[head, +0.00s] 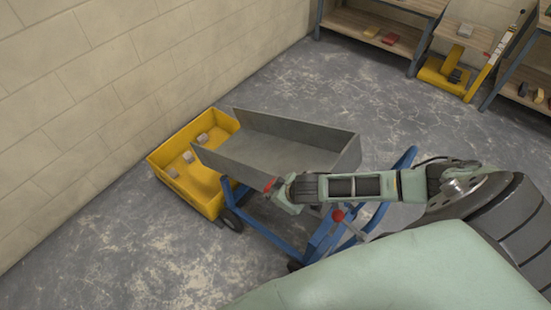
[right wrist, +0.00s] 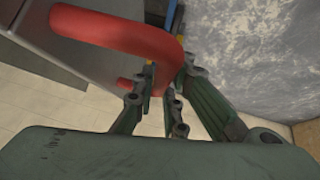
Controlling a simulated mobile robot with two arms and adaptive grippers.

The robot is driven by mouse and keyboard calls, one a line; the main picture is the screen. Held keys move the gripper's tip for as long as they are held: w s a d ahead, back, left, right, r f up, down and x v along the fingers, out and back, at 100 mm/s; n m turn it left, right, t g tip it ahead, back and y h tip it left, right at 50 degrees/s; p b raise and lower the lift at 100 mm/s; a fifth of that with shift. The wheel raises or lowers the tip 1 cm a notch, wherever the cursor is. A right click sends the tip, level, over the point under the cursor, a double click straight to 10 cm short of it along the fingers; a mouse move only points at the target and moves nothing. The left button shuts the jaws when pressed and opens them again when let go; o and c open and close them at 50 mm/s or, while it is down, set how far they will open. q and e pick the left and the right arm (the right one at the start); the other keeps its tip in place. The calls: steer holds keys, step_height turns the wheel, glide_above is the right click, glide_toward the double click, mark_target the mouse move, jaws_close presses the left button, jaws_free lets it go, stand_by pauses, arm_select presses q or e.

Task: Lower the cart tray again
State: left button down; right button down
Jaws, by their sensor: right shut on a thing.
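The cart has a grey metal tray (head: 285,149) on a blue frame (head: 318,240). The tray looks empty and tilted, its far left end toward a yellow tub (head: 203,186). A red handle (head: 268,186) is on the tray's near side; in the right wrist view it is a thick red loop (right wrist: 120,35). My right gripper (head: 281,188) is at this handle, and its fingers (right wrist: 160,78) are shut on it. The exact contact is partly hidden. A lever with a red knob (head: 338,215) stands at the cart's near end. My left gripper is not in view.
Several small grey blocks (head: 203,138) lie in the yellow tub by the block wall (head: 100,90). Shelves (head: 375,35) and a yellow platform device (head: 443,75) stand at the back right. Grey floor (head: 290,85) is clear behind the cart.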

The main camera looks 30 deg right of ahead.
steer(key=shift+w+r, duration=0.4)
steer(key=shift+w, duration=0.1)
steer(key=c, duration=2.1)
jaws_free()
steer(key=o, duration=0.3)
steer(key=shift+s, duration=0.15)
steer(key=shift+o, duration=0.2)
steer(key=shift+s+f, duration=0.1)
step_height(320, 180, up, 10)
